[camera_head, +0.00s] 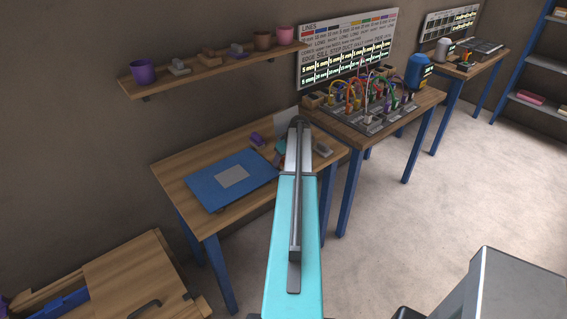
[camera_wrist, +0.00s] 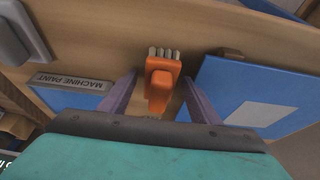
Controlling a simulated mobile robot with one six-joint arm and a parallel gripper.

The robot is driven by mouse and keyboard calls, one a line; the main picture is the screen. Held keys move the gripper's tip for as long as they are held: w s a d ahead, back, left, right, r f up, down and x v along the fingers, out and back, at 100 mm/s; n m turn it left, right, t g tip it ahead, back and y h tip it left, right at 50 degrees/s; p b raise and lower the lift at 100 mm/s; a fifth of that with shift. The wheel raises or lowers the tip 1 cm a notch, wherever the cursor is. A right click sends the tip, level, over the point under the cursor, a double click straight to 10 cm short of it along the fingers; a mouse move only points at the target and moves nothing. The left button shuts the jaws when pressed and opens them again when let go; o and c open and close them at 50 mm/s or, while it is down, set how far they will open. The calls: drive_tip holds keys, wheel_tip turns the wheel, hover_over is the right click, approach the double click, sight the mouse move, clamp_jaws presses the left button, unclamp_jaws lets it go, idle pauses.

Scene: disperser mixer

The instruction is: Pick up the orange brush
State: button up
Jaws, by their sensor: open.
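The orange brush (camera_wrist: 162,70) shows in the wrist view, with a row of pale bristles at its far end and its orange handle pointing toward me. My gripper (camera_wrist: 160,78) is open, with one purple-grey finger to the left of the brush and the other to its right. The brush appears between the fingers, with gaps at both sides; I cannot tell how far below them it lies. In the head view my teal arm reaches over the wooden table, and the brush cannot be made out behind it.
A blue mat (camera_head: 206,186) with a grey sheet lies on the table (camera_head: 172,171), right of the brush in the wrist view. A "MACHINE PAINT" label (camera_wrist: 70,83) and a grey object (camera_wrist: 22,35) are to the left. A shelf (camera_head: 205,73) hangs above.

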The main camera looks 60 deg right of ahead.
drive_tip(key=c, duration=1.2)
drive_tip(key=shift+r, duration=0.2)
drive_tip(key=shift+r+b, duration=1.1)
drive_tip(key=shift+r, duration=0.1)
drive_tip(key=shift+s+r, duration=0.1)
drive_tip(key=shift+r, duration=0.2)
drive_tip(key=shift+s+a+r+b, duration=0.25)
drive_tip(key=shift+s+a+b, duration=0.85)
drive_tip(key=shift+s, duration=1.25)
drive_tip(key=shift+s+a+r+b, duration=0.3)
drive_tip(key=shift+s+a+b, duration=0.8)
drive_tip(key=shift+s, duration=1.25)
drive_tip(key=shift+s+a+r+b, duration=0.25)
drive_tip(key=shift+s+a+b, duration=0.5)
drive_tip(key=shift+s+a, duration=1.15)
drive_tip(key=shift+s+d, duration=0.45)
drive_tip(key=shift+d, duration=0.05)
